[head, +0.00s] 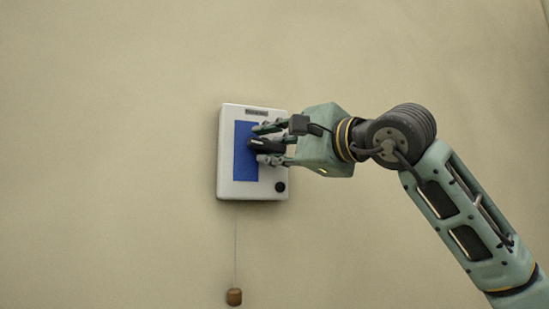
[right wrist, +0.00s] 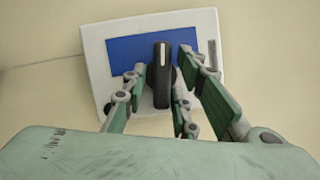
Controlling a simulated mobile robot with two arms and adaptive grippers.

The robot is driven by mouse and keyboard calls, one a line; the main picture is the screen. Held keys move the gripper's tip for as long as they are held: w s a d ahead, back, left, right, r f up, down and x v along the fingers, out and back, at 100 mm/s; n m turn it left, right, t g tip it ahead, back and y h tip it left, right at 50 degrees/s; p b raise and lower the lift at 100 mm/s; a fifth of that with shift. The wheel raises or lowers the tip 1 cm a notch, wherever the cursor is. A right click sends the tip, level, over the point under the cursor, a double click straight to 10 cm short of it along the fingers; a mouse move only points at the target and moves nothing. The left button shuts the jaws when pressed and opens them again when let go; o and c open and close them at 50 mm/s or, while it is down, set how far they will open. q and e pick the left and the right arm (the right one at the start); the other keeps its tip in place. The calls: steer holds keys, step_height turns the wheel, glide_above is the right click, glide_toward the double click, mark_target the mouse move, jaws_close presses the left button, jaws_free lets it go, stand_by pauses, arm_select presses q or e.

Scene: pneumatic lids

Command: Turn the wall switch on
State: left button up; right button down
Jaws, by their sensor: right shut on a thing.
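The wall switch is a white box (head: 228,165) with a blue panel (head: 246,170) and a black handle (head: 265,146). The handle lies about sideways in the head view, its end toward the left. In the right wrist view the handle (right wrist: 161,80) shows a white line along its tip and stands out over the blue panel (right wrist: 125,52). My right gripper (head: 268,143) has its fingers on both sides of the handle and is shut on it. The fingers hide part of the handle in the head view. My left gripper is not in view.
A thin cord hangs below the box, with a brown wooden pull (head: 234,297) at its end. A small black round button (head: 280,187) sits at the box's lower right. The beige wall (head: 110,150) around the box is otherwise bare.

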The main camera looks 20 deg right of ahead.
steer(key=shift+s+r+m+t+b, duration=0.2)
steer(key=shift+r+m+t+b, duration=0.15)
steer(key=shift+m+b, duration=0.35)
steer(key=shift+d+r, duration=0.1)
stand_by(1.0)
steer(key=c, duration=1.8)
jaws_free()
steer(key=shift+o, duration=0.6)
steer(key=shift+a+f, duration=0.2)
steer(key=v, duration=1.2)
